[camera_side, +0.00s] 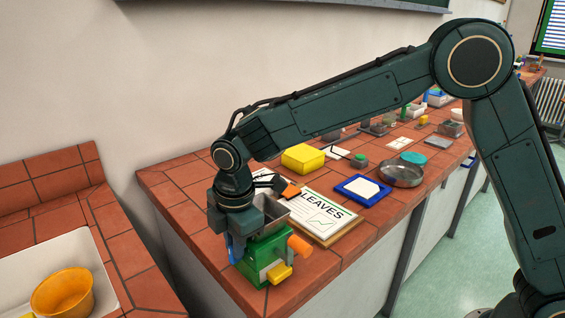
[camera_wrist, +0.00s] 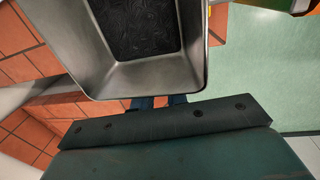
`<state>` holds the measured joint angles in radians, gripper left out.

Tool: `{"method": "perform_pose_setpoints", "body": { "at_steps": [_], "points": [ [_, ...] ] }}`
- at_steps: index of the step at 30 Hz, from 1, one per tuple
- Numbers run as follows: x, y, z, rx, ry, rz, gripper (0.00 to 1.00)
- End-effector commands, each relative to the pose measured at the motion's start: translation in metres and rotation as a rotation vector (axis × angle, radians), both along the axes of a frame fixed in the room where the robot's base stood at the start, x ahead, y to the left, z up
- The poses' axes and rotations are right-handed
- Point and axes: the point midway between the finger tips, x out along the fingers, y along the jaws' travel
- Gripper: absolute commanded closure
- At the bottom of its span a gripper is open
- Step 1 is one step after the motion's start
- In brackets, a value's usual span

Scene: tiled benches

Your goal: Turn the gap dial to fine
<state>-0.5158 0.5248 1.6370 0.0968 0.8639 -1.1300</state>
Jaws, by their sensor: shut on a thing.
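A green machine (camera_side: 262,262) stands at the near end of the tiled bench, with a grey metal hopper (camera_side: 273,208) on top. An orange part (camera_side: 300,245) sticks out on its right and a yellow part (camera_side: 280,274) low at its front. My gripper (camera_side: 234,250) points down at the machine's left side, its blue fingers close against it. In the wrist view the hopper (camera_wrist: 150,82) holds dark, leaf-like stuff, and its rim covers the fingertips. The gap dial is hidden in both views, at the fingers. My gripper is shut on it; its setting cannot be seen.
A sign reading LEAVES (camera_side: 328,212) lies right behind the machine. Beyond are a yellow block (camera_side: 303,158), a blue-framed tray (camera_side: 345,192) and a round metal dish (camera_side: 401,176). An orange bowl (camera_side: 62,293) sits in a white basin at left, across a gap.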

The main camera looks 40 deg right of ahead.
Motion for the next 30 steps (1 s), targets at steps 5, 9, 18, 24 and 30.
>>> {"method": "perform_pose_setpoints", "body": {
  "at_steps": [5, 9, 18, 24, 30],
  "points": [
    [-0.0039, 0.0008, -0.0006, -0.002, -0.077, 0.003, 1.0],
    [-0.0047, 0.0004, -0.0007, -0.002, -0.119, 0.004, 1.0],
    [-0.0046, -0.0002, -0.0008, -0.002, -0.133, 0.004, 1.0],
    [-0.0045, -0.0002, -0.0007, -0.002, -0.132, 0.003, 0.64],
    [-0.0045, -0.0003, -0.0006, -0.002, -0.132, 0.003, 0.64]
  ]
}}
